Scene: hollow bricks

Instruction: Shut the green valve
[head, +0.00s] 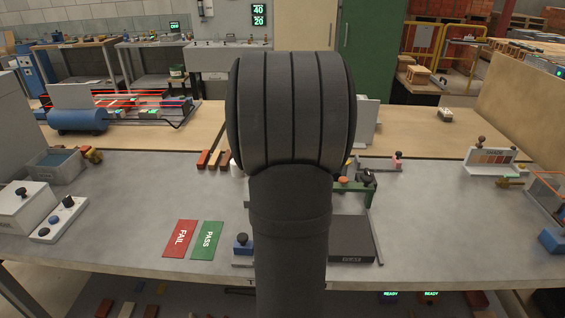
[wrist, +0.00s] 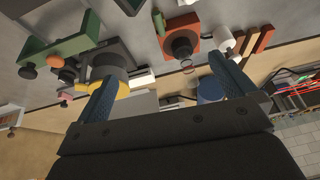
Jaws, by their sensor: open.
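I cannot tell for sure which part is the green valve. A green fixture (head: 347,187) with an orange knob and a dark knob shows just right of my arm in the head view, partly hidden by it. A green bracket (wrist: 62,50) with brown knobs is at the upper left of the wrist view. My gripper (wrist: 160,68) is open in the wrist view, with two blue-grey fingers wide apart and nothing held between them. A dark round part with a yellow ring (wrist: 112,78) shows by the left finger; contact is unclear. My arm hides the gripper in the head view.
Red FAIL (head: 180,239) and green PASS (head: 207,241) cards lie left of my arm. A dark box (head: 352,245) is right of it. An orange block with a dark knob (wrist: 181,44) is above the gap between fingers. The bench is clear at right front.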

